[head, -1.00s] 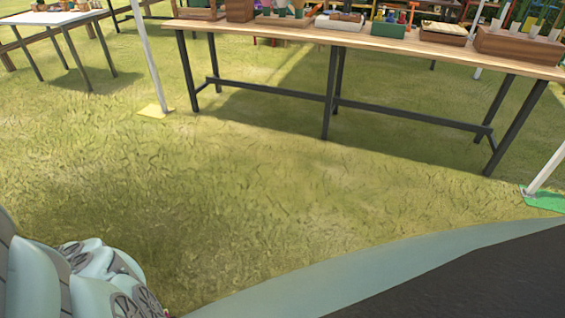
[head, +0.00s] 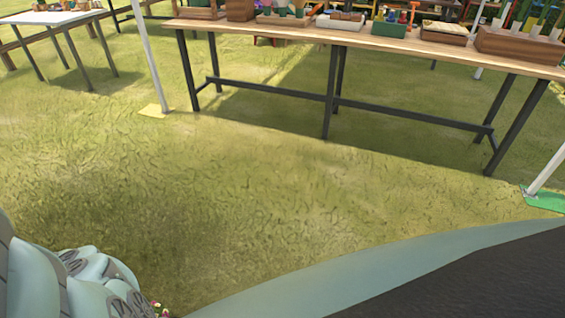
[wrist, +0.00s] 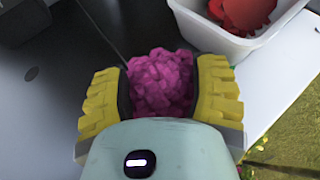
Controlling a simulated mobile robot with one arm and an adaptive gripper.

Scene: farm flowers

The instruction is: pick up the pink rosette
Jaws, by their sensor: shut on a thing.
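The pink rosette (wrist: 162,84) is a bumpy magenta ball of petals in the middle of the wrist view. My gripper (wrist: 161,95) is shut on it, with a yellow ribbed finger on its left and another on its right. The rosette's lower part is hidden by the gripper body. Whether it touches the surface below cannot be told. In the head view my arm fills the lower left corner, and the gripper and rosette cannot be made out there.
In the wrist view a white tub (wrist: 205,35) with red items (wrist: 240,12) stands close at the upper right, on a pale surface (wrist: 268,88). Grass lies at the right. In the head view a long wooden table (head: 300,33) holds boxes and trays, with open grass before it.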

